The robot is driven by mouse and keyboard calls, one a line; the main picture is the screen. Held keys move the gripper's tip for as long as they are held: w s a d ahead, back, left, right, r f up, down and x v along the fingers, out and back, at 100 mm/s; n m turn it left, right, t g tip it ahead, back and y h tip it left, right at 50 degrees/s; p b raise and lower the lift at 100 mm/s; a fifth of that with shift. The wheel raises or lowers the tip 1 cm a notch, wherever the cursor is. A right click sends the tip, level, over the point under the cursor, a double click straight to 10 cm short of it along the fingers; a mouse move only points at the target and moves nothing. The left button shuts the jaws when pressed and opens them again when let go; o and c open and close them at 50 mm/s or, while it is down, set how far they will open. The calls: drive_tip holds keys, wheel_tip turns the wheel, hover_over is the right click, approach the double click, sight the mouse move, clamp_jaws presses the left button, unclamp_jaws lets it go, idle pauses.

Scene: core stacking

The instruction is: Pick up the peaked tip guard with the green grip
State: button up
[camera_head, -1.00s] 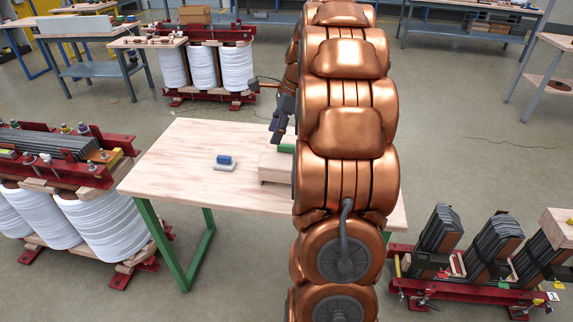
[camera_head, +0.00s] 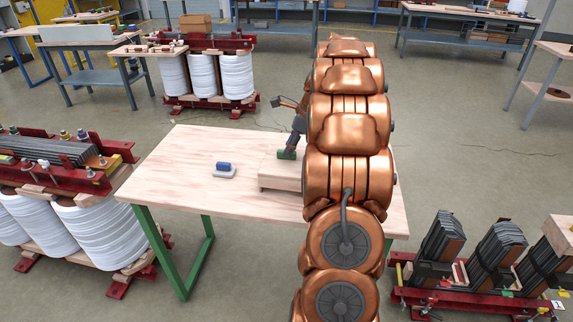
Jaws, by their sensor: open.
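A small green part (camera_head: 286,155), which looks like the green grip, sits on top of a pale wooden block on the table. My arm and gripper cover much of that area, and the peaked shape of the guard cannot be made out. My gripper (camera_head: 292,146) is partly hidden behind my copper arm. Its dark fingers point down right at the green part, and it is open. Whether they touch the part cannot be told. A blue grip on a light grey base (camera_head: 224,170) lies apart on the table, left of the block.
The wooden block (camera_head: 279,177) stands on the pale table (camera_head: 170,175) with green legs. The table's left half is mostly clear. A transformer core with white coils (camera_head: 85,230) stands at left, another at the back (camera_head: 204,75). Dark core stacks (camera_head: 480,262) stand at right.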

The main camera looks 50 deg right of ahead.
drive_tip(key=shift+x, duration=0.95)
drive_tip(key=shift+c, duration=0.4)
clamp_jaws()
